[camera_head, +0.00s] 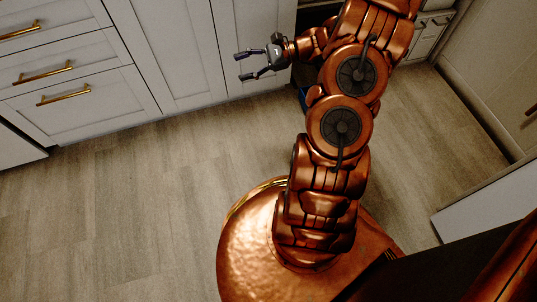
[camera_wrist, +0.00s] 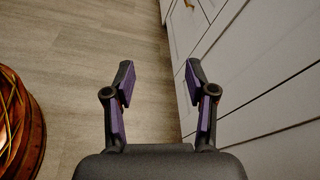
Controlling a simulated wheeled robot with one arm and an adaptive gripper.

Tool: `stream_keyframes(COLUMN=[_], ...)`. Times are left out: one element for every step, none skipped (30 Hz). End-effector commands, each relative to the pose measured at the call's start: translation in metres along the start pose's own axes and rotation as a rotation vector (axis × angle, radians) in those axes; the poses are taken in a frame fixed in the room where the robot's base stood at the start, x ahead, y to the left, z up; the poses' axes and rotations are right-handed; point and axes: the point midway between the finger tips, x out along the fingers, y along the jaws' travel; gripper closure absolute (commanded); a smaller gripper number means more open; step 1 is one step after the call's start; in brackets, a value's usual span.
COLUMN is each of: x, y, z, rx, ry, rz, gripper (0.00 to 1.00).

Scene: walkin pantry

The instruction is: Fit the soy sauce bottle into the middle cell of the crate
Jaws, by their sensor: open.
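My gripper (camera_head: 243,66) is open and empty in the head view, its two fingers pointing left in front of the white cabinet fronts. In the wrist view my gripper (camera_wrist: 160,75) shows its fingers spread wide over bare floor, with the cabinet fronts close on the right. I see no soy sauce bottle in either view. No crate can be made out. A small blue patch (camera_head: 303,98) shows beside my arm in the head view, mostly hidden; I cannot tell what it is.
White drawers (camera_head: 62,70) with brass handles and cabinet doors (camera_head: 175,50) line the back left. More cabinetry stands at the right, with a white panel (camera_head: 490,205) low down. The wooden floor (camera_head: 110,200) is clear to the left of my base.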

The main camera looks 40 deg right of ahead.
Motion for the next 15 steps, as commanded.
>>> stream_keyframes(x=[0.014, 0.021, 0.029, 0.035, 0.041, 0.048, 0.053, 0.058, 0.063, 0.067, 0.070, 0.073, 0.076, 0.078, 0.080], y=[0.007, 0.012, 0.020, 0.026, 0.033, 0.042, 0.048, 0.056, 0.065, 0.072, 0.080, 0.090, 0.098, 0.105, 0.116], z=[0.017, 0.025, 0.037, 0.044, 0.052, 0.063, 0.071, 0.078, 0.087, 0.094, 0.101, 0.109, 0.116, 0.121, 0.129], rx=[-0.033, -0.052, -0.078, -0.095, -0.113, -0.139, -0.158, -0.177, -0.204, -0.225, -0.244, -0.270, -0.291, -0.311, -0.338], ry=[0.004, 0.007, 0.011, 0.013, 0.015, 0.018, 0.021, 0.024, 0.029, 0.034, 0.038, 0.043, 0.047, 0.051, 0.056], rz=[0.061, 0.096, 0.142, 0.178, 0.212, 0.259, 0.293, 0.328, 0.374, 0.408, 0.443, 0.487, 0.521, 0.554, 0.598], gripper=[0.44, 0.44, 0.44, 0.44, 0.44, 0.44, 0.44, 0.44, 0.44, 0.44, 0.44, 0.44, 0.44, 0.44, 0.44])
